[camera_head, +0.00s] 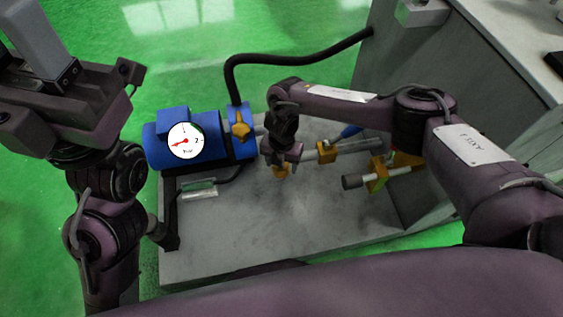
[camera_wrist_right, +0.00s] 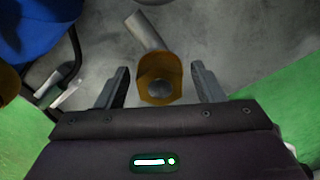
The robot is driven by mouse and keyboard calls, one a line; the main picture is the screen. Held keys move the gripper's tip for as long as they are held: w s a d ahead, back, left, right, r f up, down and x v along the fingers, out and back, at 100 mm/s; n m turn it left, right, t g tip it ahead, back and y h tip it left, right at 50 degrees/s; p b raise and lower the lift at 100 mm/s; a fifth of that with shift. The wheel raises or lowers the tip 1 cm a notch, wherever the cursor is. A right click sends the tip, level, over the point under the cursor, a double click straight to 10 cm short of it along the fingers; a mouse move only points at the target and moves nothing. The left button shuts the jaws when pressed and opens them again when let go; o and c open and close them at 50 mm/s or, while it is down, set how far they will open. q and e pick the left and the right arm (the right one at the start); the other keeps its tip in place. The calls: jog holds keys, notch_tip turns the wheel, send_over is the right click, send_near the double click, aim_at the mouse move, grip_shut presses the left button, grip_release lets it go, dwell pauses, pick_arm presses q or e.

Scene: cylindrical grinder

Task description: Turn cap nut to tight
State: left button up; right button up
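The cap nut is a brass-coloured hexagonal piece in the right wrist view (camera_wrist_right: 157,91), on the end of a grey pipe (camera_wrist_right: 147,32). In the head view a yellow piece that seems to be this nut (camera_head: 281,171) shows just below my right gripper (camera_head: 281,158). In the right wrist view the two fingers of my right gripper (camera_wrist_right: 160,70) stand apart on either side of the nut, with a gap at each side. My left gripper (camera_head: 45,55) is raised at the upper left of the head view, away from the pipework; its fingertips cannot be made out clearly.
A blue pump or motor (camera_head: 160,153) with a round dial gauge (camera_head: 185,140) stands on a grey base (camera_head: 240,225). A brass fitting (camera_head: 240,130) joins a black hose (camera_head: 290,60). More yellow fittings (camera_head: 326,151) sit on pipes at right. A grey cabinet (camera_head: 440,70) bounds the right side.

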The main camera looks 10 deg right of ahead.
notch_tip(320, 180, up, 8)
jog(key=p, duration=0.3)
jog(key=shift+f+p, duration=0.1)
jog(key=shift+p, duration=0.3)
